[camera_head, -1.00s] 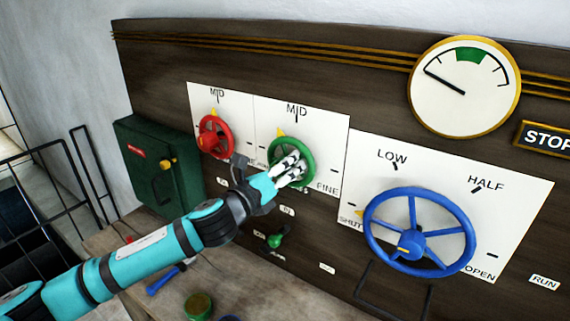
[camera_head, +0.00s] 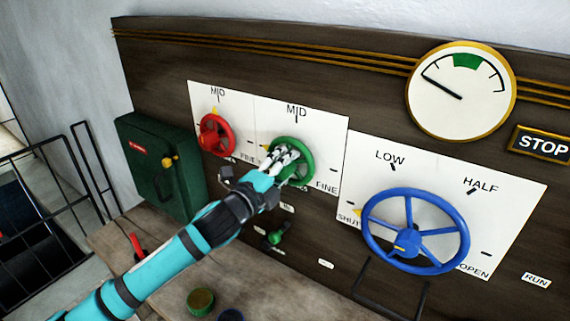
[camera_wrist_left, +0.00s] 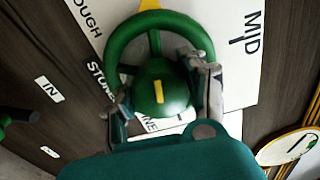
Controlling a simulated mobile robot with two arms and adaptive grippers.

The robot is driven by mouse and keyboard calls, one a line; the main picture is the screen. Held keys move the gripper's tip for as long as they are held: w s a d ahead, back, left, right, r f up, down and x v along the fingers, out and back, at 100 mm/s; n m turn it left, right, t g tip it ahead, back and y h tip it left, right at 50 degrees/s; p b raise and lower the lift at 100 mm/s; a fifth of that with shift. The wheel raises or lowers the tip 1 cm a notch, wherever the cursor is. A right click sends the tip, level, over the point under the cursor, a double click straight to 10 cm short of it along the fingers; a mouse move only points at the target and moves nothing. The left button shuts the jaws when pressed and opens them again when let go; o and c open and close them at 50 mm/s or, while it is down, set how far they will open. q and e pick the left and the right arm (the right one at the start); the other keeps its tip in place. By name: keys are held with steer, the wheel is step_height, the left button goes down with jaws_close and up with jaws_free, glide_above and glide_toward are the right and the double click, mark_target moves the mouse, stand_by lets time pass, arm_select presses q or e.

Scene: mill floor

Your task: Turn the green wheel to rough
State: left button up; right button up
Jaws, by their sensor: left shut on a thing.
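The green wheel (camera_head: 307,163) is mounted on a white plate with MID above it and FINE at lower right. My left gripper (camera_head: 284,157) is shut on the green wheel, its fingers over the wheel's left and middle. In the left wrist view the fingers (camera_wrist_left: 163,90) lie on either side of the wheel's hub (camera_wrist_left: 160,88). The wheel's yellow pointer (camera_wrist_left: 150,4) sits between the ROUGH label (camera_wrist_left: 85,16) and the MID label (camera_wrist_left: 252,33), nearer ROUGH. My right gripper is out of view.
A red wheel (camera_head: 211,140) is close on the left. A large blue wheel (camera_head: 455,222) is at right, with a gauge (camera_head: 460,115) above. A dark green box (camera_head: 150,185) is at left, and a bench (camera_head: 265,290) below.

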arm_select(q)
steer(key=shift+n, duration=1.1)
steer(key=o, duration=1.2)
steer(key=v, duration=1.2)
steer(key=shift+f, duration=0.1)
